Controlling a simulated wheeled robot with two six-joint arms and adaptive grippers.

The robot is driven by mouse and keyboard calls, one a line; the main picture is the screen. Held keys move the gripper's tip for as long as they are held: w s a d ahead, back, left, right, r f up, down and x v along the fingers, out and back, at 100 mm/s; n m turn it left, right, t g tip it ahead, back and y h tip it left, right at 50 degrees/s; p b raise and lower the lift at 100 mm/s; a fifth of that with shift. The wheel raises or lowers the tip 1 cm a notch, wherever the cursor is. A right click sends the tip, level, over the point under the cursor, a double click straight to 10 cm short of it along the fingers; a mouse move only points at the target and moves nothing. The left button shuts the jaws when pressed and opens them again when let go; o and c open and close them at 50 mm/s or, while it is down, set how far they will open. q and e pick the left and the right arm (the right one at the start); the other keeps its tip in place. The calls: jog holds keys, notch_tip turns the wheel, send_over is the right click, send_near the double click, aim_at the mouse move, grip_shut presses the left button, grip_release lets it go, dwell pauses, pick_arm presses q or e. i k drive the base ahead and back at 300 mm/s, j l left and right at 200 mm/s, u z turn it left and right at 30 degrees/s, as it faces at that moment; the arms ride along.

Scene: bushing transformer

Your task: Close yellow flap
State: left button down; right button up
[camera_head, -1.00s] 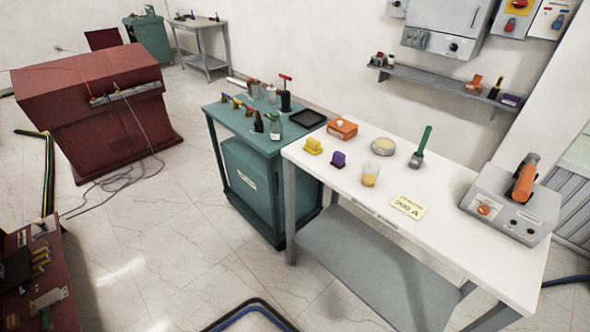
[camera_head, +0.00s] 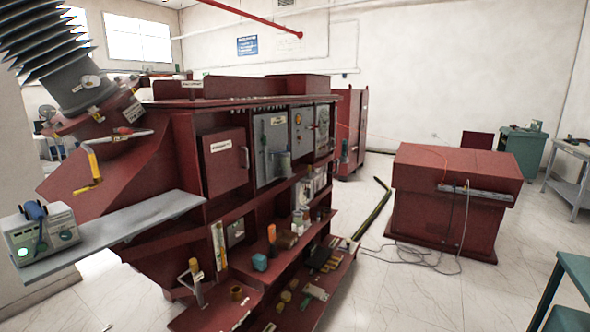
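A yellow lever-like part (camera_head: 94,165) hangs down from a pale pipe with a red fitting (camera_head: 122,131), below the grey ribbed bushing (camera_head: 62,50) at the left of the head view. It may be the yellow flap, but I cannot tell for sure. Its lower end is bent and stands out to the left, above a grey shelf (camera_head: 150,225). Smaller yellow items (camera_head: 285,296) lie on the lower red ledge. Neither of my grippers is in view.
A dark red transformer cabinet (camera_head: 222,168) with panels and cluttered shelves fills the middle. A white device with a blue handle (camera_head: 40,238) sits on the grey shelf. A red box (camera_head: 450,195) stands at right. The tiled floor (camera_head: 400,290) between is mostly clear, with cables.

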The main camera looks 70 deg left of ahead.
aim_at(87, 187)
jog(key=k+j+u, duration=0.1)
jog(key=u, duration=0.3)
jog(key=k+j+u, duration=0.15)
jog(key=u, duration=0.3)
jog(key=k+u, duration=0.1)
jog(key=u, duration=2.4)
